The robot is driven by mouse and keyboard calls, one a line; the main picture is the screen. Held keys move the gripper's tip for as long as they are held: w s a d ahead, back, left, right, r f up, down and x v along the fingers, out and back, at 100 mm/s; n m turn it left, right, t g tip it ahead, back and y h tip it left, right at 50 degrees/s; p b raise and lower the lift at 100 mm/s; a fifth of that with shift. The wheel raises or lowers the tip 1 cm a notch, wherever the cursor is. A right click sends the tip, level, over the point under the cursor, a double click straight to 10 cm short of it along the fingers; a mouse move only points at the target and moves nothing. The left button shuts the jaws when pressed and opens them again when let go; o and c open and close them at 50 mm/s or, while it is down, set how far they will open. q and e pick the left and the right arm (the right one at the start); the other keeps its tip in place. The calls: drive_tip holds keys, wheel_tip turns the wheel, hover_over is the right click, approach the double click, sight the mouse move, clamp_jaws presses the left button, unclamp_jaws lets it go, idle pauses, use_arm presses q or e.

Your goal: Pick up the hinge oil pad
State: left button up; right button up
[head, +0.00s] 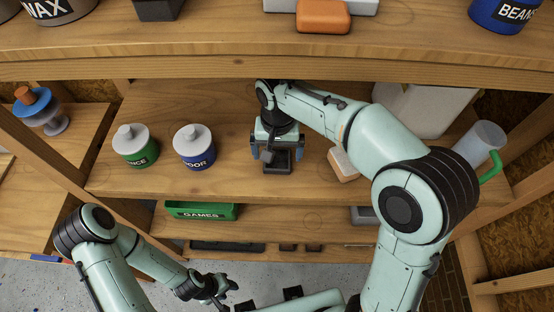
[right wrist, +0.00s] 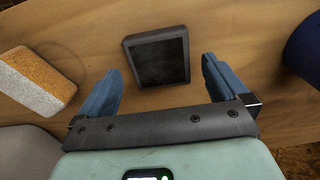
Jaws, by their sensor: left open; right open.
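A dark square pad with a raised rim, which I take to be the hinge oil pad (right wrist: 157,58), lies flat on the wooden middle shelf. In the head view the pad (head: 277,165) shows partly below my right gripper (head: 276,152), which hides some of it. In the right wrist view my right gripper (right wrist: 160,76) is open, with one blue finger on each side of the pad's near part. The fingers look apart from the pad, and nothing is held. My left gripper (head: 227,288) is open and empty, low in front of the shelves.
A blue tin (head: 194,145) and a green tin (head: 135,146) stand left of the pad. A white and tan block (head: 342,164) lies right of it. The upper shelf (head: 200,45) overhangs behind. A green GAMES box (head: 201,210) sits on the shelf below.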

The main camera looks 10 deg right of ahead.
drive_tip(key=shift+f, duration=0.65)
drive_tip(key=c, duration=1.3)
drive_tip(key=shift+r, duration=0.2)
